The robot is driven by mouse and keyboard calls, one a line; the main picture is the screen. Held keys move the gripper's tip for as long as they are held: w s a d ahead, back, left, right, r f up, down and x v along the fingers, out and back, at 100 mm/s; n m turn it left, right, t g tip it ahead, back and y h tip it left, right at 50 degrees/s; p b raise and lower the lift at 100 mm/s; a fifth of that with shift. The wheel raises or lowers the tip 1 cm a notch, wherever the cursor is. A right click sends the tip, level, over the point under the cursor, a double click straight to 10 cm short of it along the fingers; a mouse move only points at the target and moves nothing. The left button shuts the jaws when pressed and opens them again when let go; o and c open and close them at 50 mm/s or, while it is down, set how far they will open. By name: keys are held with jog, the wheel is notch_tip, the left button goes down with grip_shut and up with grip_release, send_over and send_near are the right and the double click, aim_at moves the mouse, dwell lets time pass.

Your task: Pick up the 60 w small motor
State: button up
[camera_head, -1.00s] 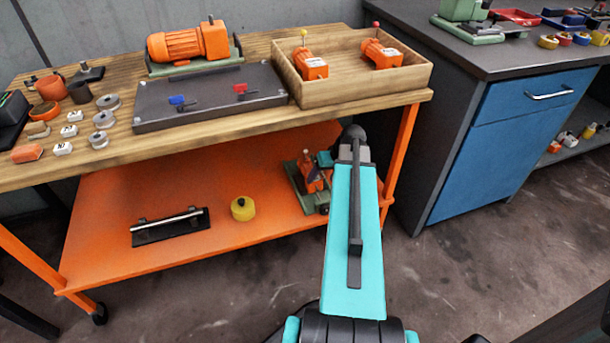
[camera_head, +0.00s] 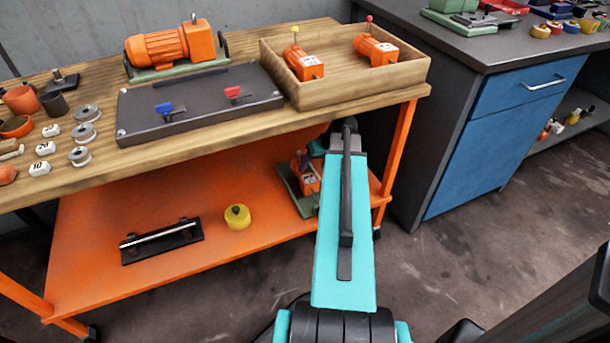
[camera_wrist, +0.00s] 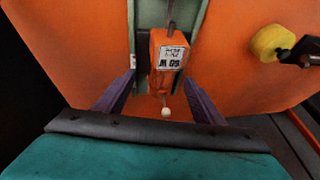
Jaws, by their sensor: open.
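The small orange motor (camera_wrist: 168,62) with a white label reading 60 W upside down stands in a green holder (camera_wrist: 201,22) in the wrist view. A thin rod with a pale round knob (camera_wrist: 165,112) sticks out toward me. My gripper (camera_wrist: 158,82) is open, with one purple finger on each side of the motor; I cannot tell whether either touches it. In the head view the motor (camera_head: 307,178) is on the orange lower shelf (camera_head: 95,225), partly hidden by my arm.
A yellow round piece (camera_head: 237,217) and a black plate with a rod (camera_head: 161,241) lie on the shelf. The wooden tabletop (camera_head: 215,137) overhangs it. Two similar orange motors sit in a wooden tray (camera_head: 355,88). An orange table leg (camera_head: 397,150) stands right of my arm.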

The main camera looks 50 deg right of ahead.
aim_at(307, 173)
jog(key=shift+a+b+x, duration=0.1)
jog(key=shift+b+x, duration=0.1)
jog(key=shift+x, duration=0.45)
jog(key=shift+a+b+x, duration=0.15)
jog(key=shift+x, duration=0.5)
jog(key=shift+w+r, duration=0.1)
jog(key=shift+b+x, duration=1.15)
jog(key=shift+x, duration=1.5)
jog(key=shift+r, duration=0.1)
grip_shut()
